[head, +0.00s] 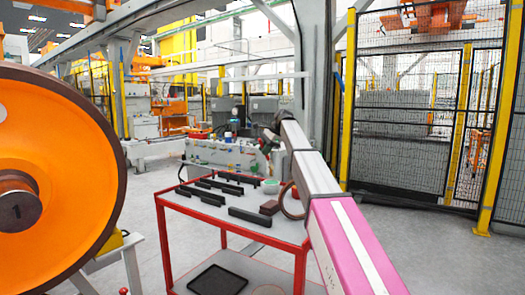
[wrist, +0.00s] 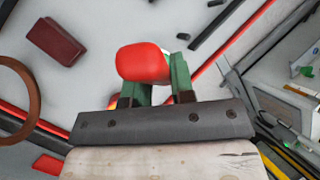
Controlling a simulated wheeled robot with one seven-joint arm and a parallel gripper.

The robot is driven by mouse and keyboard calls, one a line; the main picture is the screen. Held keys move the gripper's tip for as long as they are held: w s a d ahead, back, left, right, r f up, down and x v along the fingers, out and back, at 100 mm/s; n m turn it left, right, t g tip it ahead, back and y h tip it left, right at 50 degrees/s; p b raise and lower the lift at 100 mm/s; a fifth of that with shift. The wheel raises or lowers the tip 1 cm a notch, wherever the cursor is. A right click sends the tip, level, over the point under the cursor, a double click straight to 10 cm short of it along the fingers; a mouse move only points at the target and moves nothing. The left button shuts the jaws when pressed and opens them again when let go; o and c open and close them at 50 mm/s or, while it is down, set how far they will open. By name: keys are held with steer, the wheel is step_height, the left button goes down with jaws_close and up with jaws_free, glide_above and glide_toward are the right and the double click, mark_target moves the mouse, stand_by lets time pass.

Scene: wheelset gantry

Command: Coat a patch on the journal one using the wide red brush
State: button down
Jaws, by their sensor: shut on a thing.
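The journal (head: 18,205) marked 1 is the dark round stub at the centre of a large orange wheel (head: 75,150), at the left edge of the head view. In the wrist view my gripper (wrist: 154,85) has green fingers shut on the red handle of the wide brush (wrist: 145,62). Its dark riveted ferrule (wrist: 160,121) and pale bristles (wrist: 165,163) fill the bottom of that view. The brush is held above the cart, apart from the journal. In the head view my arm reaches over the cart and I cannot make out the brush.
A red-framed cart (head: 235,230) carries several dark bars (head: 250,216), a brown block (head: 269,207) and a brown ring (head: 291,200). A cluttered grey bench (head: 225,155) stands behind it. Mesh fencing (head: 425,120) is at the right. Open floor lies between wheel and cart.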

steer(key=shift+f, duration=3.45)
steer(key=shift+r, duration=3.5)
